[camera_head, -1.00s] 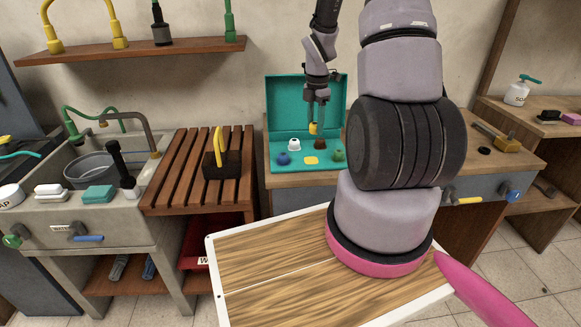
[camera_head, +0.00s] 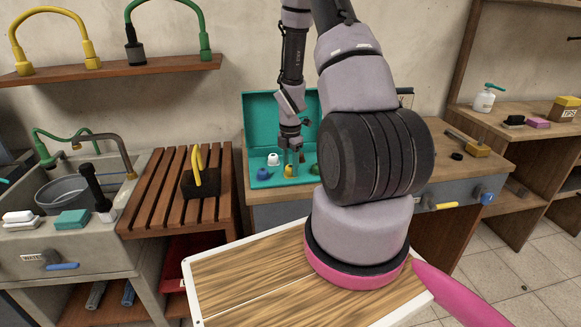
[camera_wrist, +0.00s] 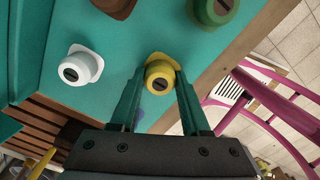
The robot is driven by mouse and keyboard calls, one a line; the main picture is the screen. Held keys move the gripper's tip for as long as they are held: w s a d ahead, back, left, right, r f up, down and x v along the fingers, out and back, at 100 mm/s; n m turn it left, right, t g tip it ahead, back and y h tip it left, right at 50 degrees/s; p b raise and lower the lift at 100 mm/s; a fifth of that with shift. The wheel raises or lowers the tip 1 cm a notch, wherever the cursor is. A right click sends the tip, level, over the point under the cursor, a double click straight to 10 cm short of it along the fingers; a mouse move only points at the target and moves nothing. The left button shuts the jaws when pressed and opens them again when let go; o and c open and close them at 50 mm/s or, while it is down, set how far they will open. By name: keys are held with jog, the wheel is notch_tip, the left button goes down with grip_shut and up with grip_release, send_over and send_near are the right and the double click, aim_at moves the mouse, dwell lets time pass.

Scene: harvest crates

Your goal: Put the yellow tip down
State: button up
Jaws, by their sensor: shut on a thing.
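My gripper (camera_head: 291,160) reaches down into the open teal case (camera_head: 281,108) on the bench. It is shut on the yellow tip (camera_head: 289,171). In the wrist view the yellow tip (camera_wrist: 159,78) sits between the two teal fingers (camera_wrist: 157,95), with its slotted round end facing the camera.
In the case, a white tip (camera_wrist: 77,68) stands left of the yellow one, with brown (camera_wrist: 113,6) and green (camera_wrist: 214,8) tips beyond. A blue tip (camera_head: 263,173) is partly hidden in the wrist view. A slatted wooden rack (camera_head: 150,190) and a sink stand left.

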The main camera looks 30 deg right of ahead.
jog(key=o, duration=1)
jog(key=shift+f, duration=0.1)
notch_tip(320, 180, up, 13)
notch_tip(320, 180, up, 8)
jog(key=r+m+t, duration=0.1)
jog(key=m, duration=0.4)
send_over(290, 166)
jog(key=s+a, duration=0.1)
jog(key=a, duration=0.1)
jog(key=s+a+r+m+t, duration=0.2)
jog(key=s+a+r+m, duration=0.1)
jog(key=s+r+m, duration=0.3)
jog(key=s+a+r+m+t+y, duration=0.1)
jog(key=s+a+r+m+t, duration=0.1)
jog(key=s+a+r+m, duration=0.2)
jog(key=s+a+r+m+t+y, duration=0.1)
jog(key=s+a+r+m, duration=0.3)
jog(key=s+r+m, duration=0.4)
jog(key=shift+s+a+r+m+t, duration=0.1)
jog(key=shift+s+r+m+t, duration=0.15)
jog(key=shift+r+m, duration=0.4)
jog(key=shift+s+r+m+t, duration=0.15)
jog(key=shift+r+m+t, duration=0.15)
jog(key=shift+r, duration=0.65)
